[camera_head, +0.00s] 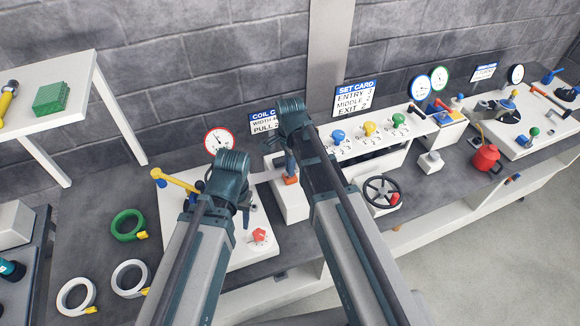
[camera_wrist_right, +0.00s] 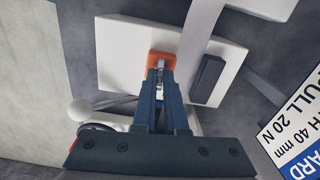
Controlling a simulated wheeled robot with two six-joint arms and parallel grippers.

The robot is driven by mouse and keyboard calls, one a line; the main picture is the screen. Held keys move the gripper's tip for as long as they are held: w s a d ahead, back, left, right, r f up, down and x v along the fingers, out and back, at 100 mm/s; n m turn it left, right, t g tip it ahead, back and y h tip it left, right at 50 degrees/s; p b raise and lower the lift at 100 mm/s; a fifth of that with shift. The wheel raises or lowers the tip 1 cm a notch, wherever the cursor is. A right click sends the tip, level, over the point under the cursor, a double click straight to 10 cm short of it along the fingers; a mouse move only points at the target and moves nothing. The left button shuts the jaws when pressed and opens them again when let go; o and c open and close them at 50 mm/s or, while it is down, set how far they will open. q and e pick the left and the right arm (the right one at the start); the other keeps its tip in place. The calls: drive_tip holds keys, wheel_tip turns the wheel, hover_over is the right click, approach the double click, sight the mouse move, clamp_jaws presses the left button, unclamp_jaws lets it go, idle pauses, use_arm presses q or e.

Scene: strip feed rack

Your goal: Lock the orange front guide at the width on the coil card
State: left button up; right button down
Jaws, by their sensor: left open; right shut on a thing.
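The orange front guide (camera_head: 291,180) is a small block on a white box in the head view, just below my right gripper (camera_head: 290,166). In the right wrist view the guide (camera_wrist_right: 161,62) sits on a white plate (camera_wrist_right: 120,62), beside a pale strip (camera_wrist_right: 196,45). My right gripper (camera_wrist_right: 160,85) is shut at the guide; its fingers partly cover the contact. The coil card (camera_head: 263,122) is partly hidden by my right arm; in the right wrist view the card (camera_wrist_right: 296,120) shows 40 mm and 20 N. My left gripper (camera_head: 245,195) is open, its fingertips mostly hidden.
A white base with a red knob (camera_head: 259,236), a yellow lever (camera_head: 175,181) and a dial (camera_head: 219,141) lies around my left gripper. A handwheel (camera_head: 382,192) and the set card (camera_head: 354,97) stand right. Green and white coils lie at left. A dark block (camera_wrist_right: 208,80) is beside the strip.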

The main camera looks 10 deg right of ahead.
drive_tip(key=c, duration=1)
unclamp_jaws()
drive_tip(key=shift+o, duration=0.2)
wheel_tip(320, 180, up, 14)
drive_tip(key=p, duration=1.4)
drive_tip(key=shift+f, duration=0.15)
drive_tip(key=s+a+f+n+b, duration=0.2)
drive_tip(key=s+f+n+b, duration=0.4)
drive_tip(key=s+n, duration=0.2)
drive_tip(key=s+a+f+n+h+b, duration=0.1)
drive_tip(key=s+a+f+n+b, duration=0.2)
drive_tip(key=s+f+n+b, duration=0.4)
drive_tip(key=n, duration=0.3)
drive_tip(key=shift+s+a, duration=0.2)
drive_tip(key=shift+s, duration=0.15)
